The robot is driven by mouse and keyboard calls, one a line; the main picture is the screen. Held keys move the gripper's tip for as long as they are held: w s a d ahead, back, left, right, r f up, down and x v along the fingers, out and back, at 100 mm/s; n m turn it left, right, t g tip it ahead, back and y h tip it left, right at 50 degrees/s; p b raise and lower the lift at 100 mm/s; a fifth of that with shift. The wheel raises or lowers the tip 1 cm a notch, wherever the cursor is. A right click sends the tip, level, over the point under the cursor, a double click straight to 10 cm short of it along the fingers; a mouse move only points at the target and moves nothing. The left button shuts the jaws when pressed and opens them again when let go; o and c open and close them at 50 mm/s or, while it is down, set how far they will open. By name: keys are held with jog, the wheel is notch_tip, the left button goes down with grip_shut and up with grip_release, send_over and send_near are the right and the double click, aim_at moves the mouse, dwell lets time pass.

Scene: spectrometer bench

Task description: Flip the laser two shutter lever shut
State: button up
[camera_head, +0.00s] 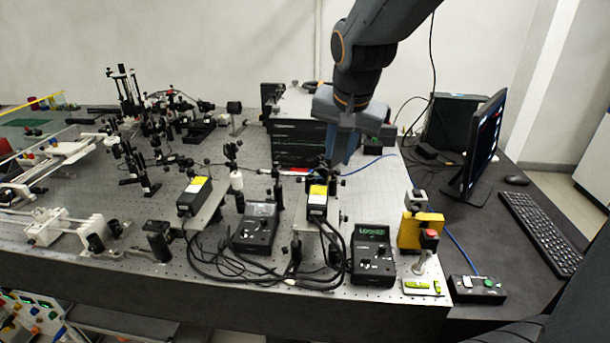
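Two black laser heads with yellow labels stand on the optical bench. One is at the left (195,195) and one at the right (317,201). I cannot read which is laser two, and no shutter lever can be made out clearly on either at this size. My gripper (343,160) hangs from the arm at upper middle, its blue-grey fingers pointing down. In the picture it appears above and slightly right of the right laser head, apart from it. The finger gap is too unclear to tell open from shut.
Two black controller boxes, left (257,228) and right (373,256), stand at the bench's front with loose black cables around them. A yellow block (421,228) stands right of them. A monitor (484,143) and keyboard (541,232) occupy the right desk. Dense optics fill the back left.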

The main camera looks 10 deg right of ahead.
aim_at(331, 172)
jog(key=shift+a+p+x, duration=0.2)
jog(key=shift+p+x, duration=0.25)
jog(key=shift+x, duration=1.5)
jog(key=shift+a+p+x, duration=0.2)
jog(key=shift+p+x, duration=0.2)
jog(key=shift+x, duration=1.55)
grip_shut()
